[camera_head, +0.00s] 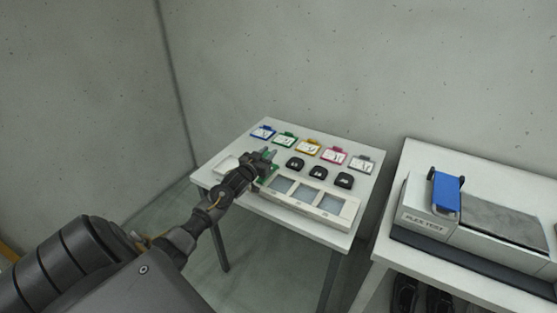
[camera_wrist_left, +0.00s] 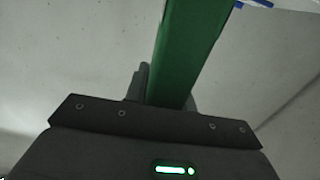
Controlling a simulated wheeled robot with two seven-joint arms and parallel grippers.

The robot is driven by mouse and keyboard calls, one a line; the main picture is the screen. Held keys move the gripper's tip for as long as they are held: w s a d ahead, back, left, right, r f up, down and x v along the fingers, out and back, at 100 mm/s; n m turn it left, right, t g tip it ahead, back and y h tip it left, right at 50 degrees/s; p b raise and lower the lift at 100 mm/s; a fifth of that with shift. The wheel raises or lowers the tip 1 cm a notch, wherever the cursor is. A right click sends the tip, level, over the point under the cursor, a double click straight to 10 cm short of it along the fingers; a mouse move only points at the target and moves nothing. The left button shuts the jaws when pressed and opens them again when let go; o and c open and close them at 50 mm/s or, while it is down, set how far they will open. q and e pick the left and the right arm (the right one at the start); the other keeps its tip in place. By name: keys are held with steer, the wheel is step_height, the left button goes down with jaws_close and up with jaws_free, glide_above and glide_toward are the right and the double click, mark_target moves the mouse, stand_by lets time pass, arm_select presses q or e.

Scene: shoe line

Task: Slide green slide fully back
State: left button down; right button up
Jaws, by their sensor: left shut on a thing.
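The green slide shows in the left wrist view as a long flat green bar (camera_wrist_left: 190,50) rising from between my gripper's fingers. In the head view only small bits of green (camera_head: 269,173) show beside the gripper, and most of the slide is hidden. My left gripper (camera_head: 266,157) is shut on the green slide, over the left part of the white table. The fingertips are mostly hidden in the wrist view. My right gripper is not in view.
A white panel (camera_head: 345,217) with several grey windows lies along the table's front. Three black pieces (camera_head: 318,173) lie behind it. Coloured tags, blue (camera_head: 262,132), green, yellow, pink and grey, line the back. A flex test machine (camera_head: 424,222) stands on another table at right.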

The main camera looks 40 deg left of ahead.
arm_select(q)
steer(key=shift+s+a, duration=0.1)
steer(key=shift+a, duration=0.55)
steer(key=shift+r, duration=0.1)
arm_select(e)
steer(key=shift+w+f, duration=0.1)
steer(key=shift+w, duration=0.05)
arm_select(q)
steer(key=shift+a, duration=0.1)
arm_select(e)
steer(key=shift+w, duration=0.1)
arm_select(q)
steer(key=c, duration=1.5)
jaws_free()
steer(key=o, duration=0.3)
steer(key=shift+a, duration=0.15)
steer(key=shift+o, duration=0.2)
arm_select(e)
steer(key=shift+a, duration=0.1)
arm_select(q)
steer(key=shift+s+d, duration=0.25)
steer(key=shift+s, duration=0.05)
steer(key=s+d+b, duration=0.1)
steer(key=s, duration=0.9)
steer(key=shift+d, duration=0.25)
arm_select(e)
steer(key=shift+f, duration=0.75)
